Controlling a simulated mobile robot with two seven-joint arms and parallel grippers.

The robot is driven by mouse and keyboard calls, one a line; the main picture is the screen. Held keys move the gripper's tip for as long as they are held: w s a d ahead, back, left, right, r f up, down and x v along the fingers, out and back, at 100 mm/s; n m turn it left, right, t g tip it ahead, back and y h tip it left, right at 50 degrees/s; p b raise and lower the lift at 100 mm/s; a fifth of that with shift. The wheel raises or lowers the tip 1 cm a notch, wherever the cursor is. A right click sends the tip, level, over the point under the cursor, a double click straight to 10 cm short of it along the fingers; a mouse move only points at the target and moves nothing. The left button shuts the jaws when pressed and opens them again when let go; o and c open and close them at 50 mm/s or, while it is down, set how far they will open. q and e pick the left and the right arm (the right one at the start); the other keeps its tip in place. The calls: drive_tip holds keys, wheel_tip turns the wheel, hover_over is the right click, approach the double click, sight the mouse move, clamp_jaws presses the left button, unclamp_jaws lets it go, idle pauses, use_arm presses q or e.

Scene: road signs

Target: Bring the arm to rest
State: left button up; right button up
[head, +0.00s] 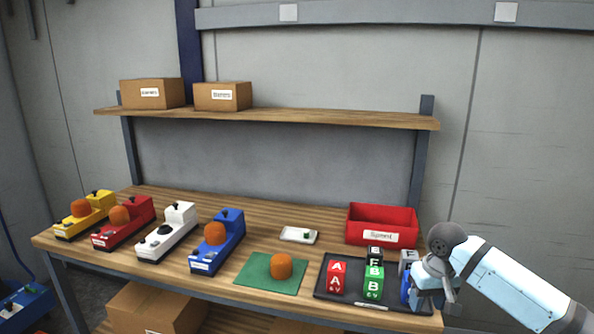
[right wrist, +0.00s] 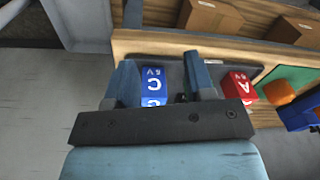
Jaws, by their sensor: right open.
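My right gripper (head: 428,284) is at the right end of the bench, by the dark tray (head: 374,312). In the right wrist view its two fingers (right wrist: 164,85) are open, with a blue block (right wrist: 153,86) marked C and 6V seen between them. Whether they touch it I cannot tell. In the head view this blue block (head: 405,290) is partly hidden by the gripper. A red block A (head: 336,278) and a green block B (head: 373,283) stand in the tray. The red block also shows in the right wrist view (right wrist: 238,86). My left gripper is not in view.
Behind the tray stands a red bin (head: 382,226). Left of it are a green mat (head: 257,280) with an orange knob (head: 281,265), a small white plate (head: 299,235), and several coloured devices, including a blue one (head: 219,243). A shelf (head: 300,117) holds two boxes above.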

drive_tip(key=s+a+f+n+t+y, duration=0.1)
drive_tip(key=s+a+f+y, duration=0.1)
drive_tip(key=a+f, duration=0.55)
drive_tip(key=s+a+f+t+y, duration=0.1)
drive_tip(key=s+a+f+t, duration=0.2)
drive_tip(key=s+f, duration=0.5)
drive_tip(key=s+a+f+t+y, duration=0.2)
drive_tip(key=s+a+f+t, duration=0.15)
drive_tip(key=s+f, duration=0.4)
drive_tip(key=s+d+f+t+h, duration=0.1)
drive_tip(key=s+d, duration=0.1)
drive_tip(key=s, duration=0.4)
drive_tip(key=s+d+f+t+h, duration=0.1)
drive_tip(key=s+d, duration=0.1)
drive_tip(key=s, duration=0.4)
use_arm(q)
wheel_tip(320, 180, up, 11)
drive_tip(key=p, duration=1.2)
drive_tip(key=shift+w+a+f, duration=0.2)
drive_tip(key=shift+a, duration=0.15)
use_arm(e)
wheel_tip(320, 180, up, 12)
drive_tip(key=s+n, duration=0.1)
drive_tip(key=shift+d+f+t, duration=0.15)
drive_tip(key=shift+d+t, duration=0.2)
drive_tip(key=shift+t, duration=0.1)
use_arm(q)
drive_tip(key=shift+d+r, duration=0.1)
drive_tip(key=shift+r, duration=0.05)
